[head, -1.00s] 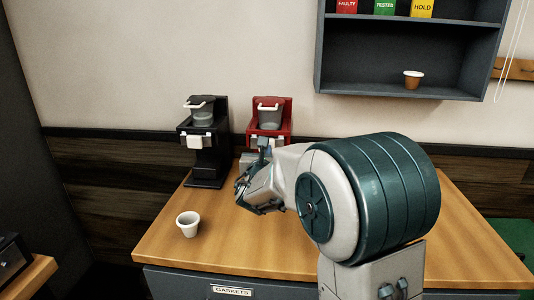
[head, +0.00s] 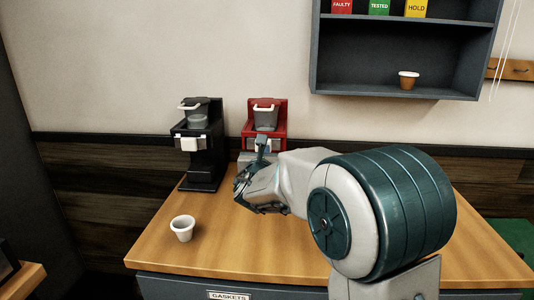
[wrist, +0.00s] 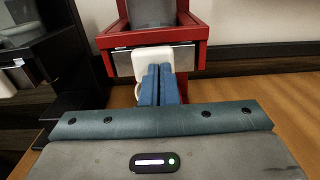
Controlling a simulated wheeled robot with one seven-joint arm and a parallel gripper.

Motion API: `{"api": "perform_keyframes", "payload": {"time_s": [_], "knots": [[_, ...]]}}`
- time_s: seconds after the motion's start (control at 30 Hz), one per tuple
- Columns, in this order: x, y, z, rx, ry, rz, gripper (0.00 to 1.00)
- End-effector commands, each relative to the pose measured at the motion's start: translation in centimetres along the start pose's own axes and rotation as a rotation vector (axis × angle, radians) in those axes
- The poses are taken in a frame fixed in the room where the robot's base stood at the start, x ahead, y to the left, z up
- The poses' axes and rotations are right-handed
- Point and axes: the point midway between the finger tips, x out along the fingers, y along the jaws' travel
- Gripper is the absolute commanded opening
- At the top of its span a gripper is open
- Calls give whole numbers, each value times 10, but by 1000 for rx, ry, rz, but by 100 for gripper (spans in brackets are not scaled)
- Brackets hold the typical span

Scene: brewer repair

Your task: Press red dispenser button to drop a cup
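The red dispenser (head: 280,131) stands at the back of the wooden counter, with a clear grey container (head: 265,118) in its top. In the wrist view its red frame (wrist: 105,42) shows close up, with a white button (wrist: 150,62) on its front. My gripper (wrist: 161,78) has its two blue fingers together, with nothing seen between them. The fingertips overlap the button's lower part in the wrist view; I cannot tell whether they touch it. In the head view my gripper (head: 262,146) is in front of the red dispenser and hides its lower part.
A black dispenser (head: 203,150) stands just left of the red one. A white cup (head: 182,229) stands on the counter's front left (head: 225,225). A wall shelf (head: 400,92) at the upper right holds a brown cup (head: 408,81).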

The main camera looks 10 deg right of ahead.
Motion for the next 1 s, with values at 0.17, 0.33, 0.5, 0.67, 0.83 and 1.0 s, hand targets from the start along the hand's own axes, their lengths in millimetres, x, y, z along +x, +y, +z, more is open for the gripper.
{"api": "perform_keyframes", "payload": {"time_s": [0.17, 0.33, 0.5, 0.67, 0.83, 1.0], "knots": [[-39, 3, 0, 1, -1, 5, 0], [-72, -4, 0, 1, 0, -7, 0], [-96, -4, -1, 1, 1, -8, 0], [-106, -4, -1, 0, 1, -8, 0], [-108, -3, -1, 0, 2, -7, 0], [-108, -2, -1, 0, 2, -6, 0]]}}
